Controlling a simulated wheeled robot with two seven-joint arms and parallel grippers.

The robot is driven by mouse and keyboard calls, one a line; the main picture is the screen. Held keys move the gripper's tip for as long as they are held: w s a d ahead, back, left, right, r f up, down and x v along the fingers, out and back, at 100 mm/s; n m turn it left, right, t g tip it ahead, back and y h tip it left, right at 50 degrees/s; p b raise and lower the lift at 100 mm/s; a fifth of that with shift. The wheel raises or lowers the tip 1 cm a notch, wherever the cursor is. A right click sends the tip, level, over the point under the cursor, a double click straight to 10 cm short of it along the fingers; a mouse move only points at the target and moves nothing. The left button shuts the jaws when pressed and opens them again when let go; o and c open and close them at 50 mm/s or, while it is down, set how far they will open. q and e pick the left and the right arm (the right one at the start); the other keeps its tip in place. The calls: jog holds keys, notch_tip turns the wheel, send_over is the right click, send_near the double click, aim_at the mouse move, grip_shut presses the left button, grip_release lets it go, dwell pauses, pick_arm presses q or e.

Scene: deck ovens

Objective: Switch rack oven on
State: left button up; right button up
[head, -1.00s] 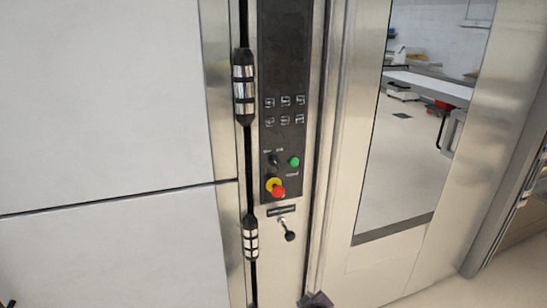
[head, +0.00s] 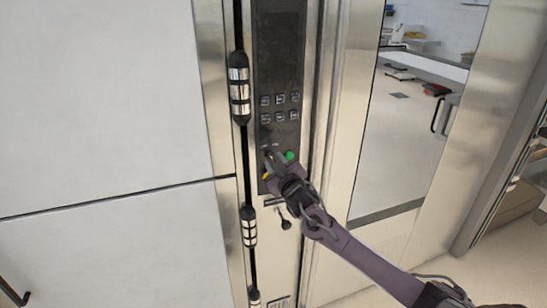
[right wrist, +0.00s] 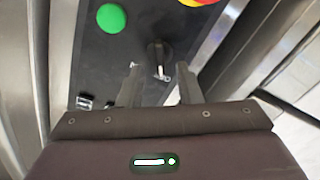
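The rack oven's dark control panel (head: 279,60) stands upright beside its door. A black rotary switch (right wrist: 158,55) shows on it in the right wrist view, next to a green button (right wrist: 111,18). The green button also shows in the head view (head: 290,155). My right gripper (head: 269,161) is at the panel, left of and just below the green button, and hides the switch there. In the right wrist view my right gripper (right wrist: 157,78) is open, its fingers apart on either side of the switch; contact cannot be told. My left gripper is not in view.
A red and yellow emergency stop (right wrist: 195,3) sits close to the switch, mostly covered in the head view. A black-tipped lever (head: 284,223) is below the panel. The glass oven door (head: 400,130) is to the right, flat pale panels (head: 100,110) to the left.

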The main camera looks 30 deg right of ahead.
jog(key=shift+x, duration=1)
grip_shut()
jog(key=m, duration=0.5)
jog(key=shift+d+m, duration=0.1)
jog(key=shift+m, duration=0.2)
jog(key=m, duration=0.6)
jog(key=shift+s+d+p, duration=0.1)
jog(key=shift+d+p, duration=0.15)
jog(key=shift+p, duration=0.1)
